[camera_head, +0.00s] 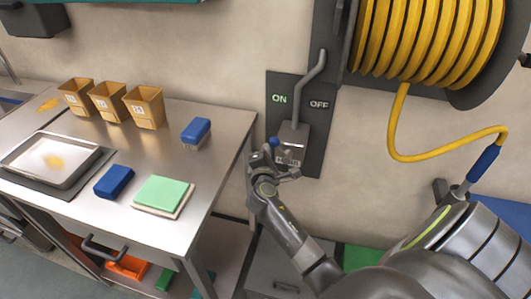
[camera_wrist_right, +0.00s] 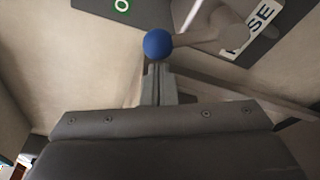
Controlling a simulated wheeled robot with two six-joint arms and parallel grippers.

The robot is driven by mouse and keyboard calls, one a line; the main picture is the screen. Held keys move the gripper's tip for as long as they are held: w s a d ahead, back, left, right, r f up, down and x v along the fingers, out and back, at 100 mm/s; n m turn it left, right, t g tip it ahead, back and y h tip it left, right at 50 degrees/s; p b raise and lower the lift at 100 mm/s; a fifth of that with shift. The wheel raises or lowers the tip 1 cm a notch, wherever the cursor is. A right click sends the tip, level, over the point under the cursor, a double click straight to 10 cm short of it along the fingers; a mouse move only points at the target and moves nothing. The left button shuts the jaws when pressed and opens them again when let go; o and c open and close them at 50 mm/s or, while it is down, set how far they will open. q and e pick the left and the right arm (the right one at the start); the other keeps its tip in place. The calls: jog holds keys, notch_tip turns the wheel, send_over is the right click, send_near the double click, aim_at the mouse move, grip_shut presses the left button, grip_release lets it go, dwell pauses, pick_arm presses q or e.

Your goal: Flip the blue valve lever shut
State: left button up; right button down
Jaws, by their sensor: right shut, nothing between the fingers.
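The blue valve lever ends in a blue ball knob (camera_head: 275,142), left of the metal valve body (camera_head: 293,138) on a dark wall plate (camera_head: 318,150). The plate reads ON on the left and OFF on the right. The knob is on the ON side. In the right wrist view, the blue knob (camera_wrist_right: 157,43) sits just beyond the fingertips, with its grey lever arm running right. My right gripper (camera_head: 271,154) is shut and empty, close below the knob; its fingers (camera_wrist_right: 158,70) show pressed together. I cannot tell whether they touch the knob. My left gripper is not in view.
A steel table (camera_head: 160,215) stands to the left, carrying tan bins (camera_head: 145,107), blue blocks (camera_head: 196,131), a green sponge-like block (camera_head: 163,194) and a tray (camera_head: 18,160). A yellow hose reel (camera_head: 425,35) hangs above right, its hose (camera_head: 393,135) looping down. A bent pipe (camera_head: 312,75) rises from the valve.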

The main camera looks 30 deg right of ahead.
jog(key=shift+d+r, duration=0.1)
jog(key=s+d+r+m+t+h+b, duration=0.1)
jog(key=s+d+m+b, duration=0.4)
jog(key=m+b, duration=0.7)
jog(key=shift+s+d+r+t+h, duration=0.25)
jog(key=shift+s+t+h, duration=0.2)
jog(key=shift+s, duration=0.3)
jog(key=shift+r, duration=0.1)
